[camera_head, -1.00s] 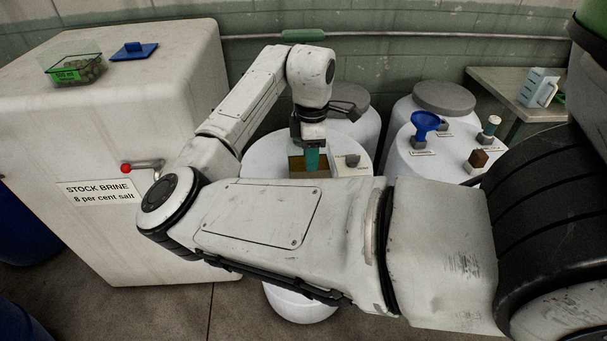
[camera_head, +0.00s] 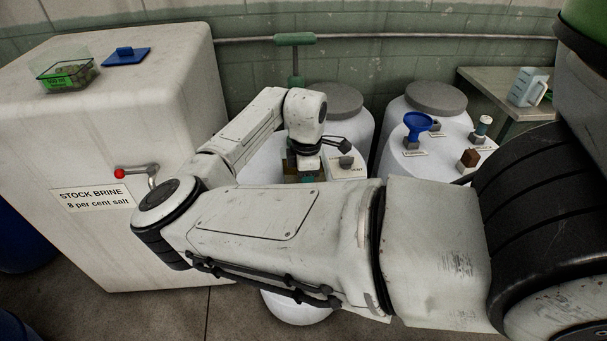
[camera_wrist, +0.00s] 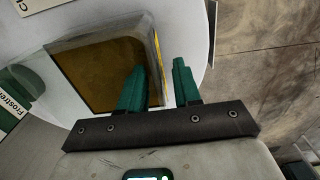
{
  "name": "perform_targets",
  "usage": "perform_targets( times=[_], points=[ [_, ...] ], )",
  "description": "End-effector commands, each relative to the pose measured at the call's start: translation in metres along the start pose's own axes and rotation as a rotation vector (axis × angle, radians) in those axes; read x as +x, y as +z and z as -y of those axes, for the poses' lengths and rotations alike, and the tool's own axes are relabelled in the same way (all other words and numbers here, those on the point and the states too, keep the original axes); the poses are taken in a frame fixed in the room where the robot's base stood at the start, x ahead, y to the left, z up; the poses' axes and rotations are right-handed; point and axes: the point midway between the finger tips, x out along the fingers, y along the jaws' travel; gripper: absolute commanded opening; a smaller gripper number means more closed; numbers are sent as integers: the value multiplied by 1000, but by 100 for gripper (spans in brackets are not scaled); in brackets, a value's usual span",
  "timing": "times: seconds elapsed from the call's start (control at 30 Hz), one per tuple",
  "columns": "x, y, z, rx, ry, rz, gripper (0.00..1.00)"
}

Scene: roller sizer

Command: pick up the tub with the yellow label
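The tub (camera_wrist: 100,75) is clear-walled with brown contents and stands on a white round top. A thin yellow strip on its right wall, seen edge-on in the wrist view, looks like the yellow label (camera_wrist: 157,52). My gripper (camera_wrist: 160,66) has two green fingers spread apart. The left finger appears inside or over the tub and the right finger outside it, with the right wall between them. I cannot tell whether they touch the wall. In the head view a brown part of the tub (camera_head: 290,160) shows beside my wrist, which hides the rest.
A green-labelled container (camera_wrist: 14,100) stands close left of the tub in the wrist view. A white barrel (camera_head: 440,135) holds a blue funnel (camera_head: 417,124). A brine tank (camera_head: 110,110) stands left.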

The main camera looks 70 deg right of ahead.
Motion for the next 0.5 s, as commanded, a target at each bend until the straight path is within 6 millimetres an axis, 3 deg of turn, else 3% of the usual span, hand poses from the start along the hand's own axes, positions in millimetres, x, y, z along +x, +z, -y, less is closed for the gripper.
perform_targets(
  times=[0.3,0.5],
  points=[
    [0,0,0,0,0,0,2],
    [0,0,0,0,0,0,0]
  ],
)
